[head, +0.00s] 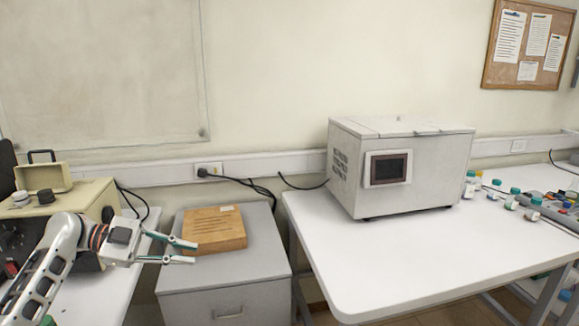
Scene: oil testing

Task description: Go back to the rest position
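My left gripper (192,253) comes in from the lower left on my white arm. Its two dark green-tipped fingers are apart with nothing seen between them. In the picture the fingertips overlap the left edge of a wooden block (216,229) on a grey cabinet (225,287); I cannot tell whether they touch it. My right gripper is not in view.
A beige instrument (92,194) stands on the left table, close to my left arm. A white boxy machine (430,171) stands on the white table (400,260) to the right, whose front is clear. Several small bottles (511,199) stand at the far right.

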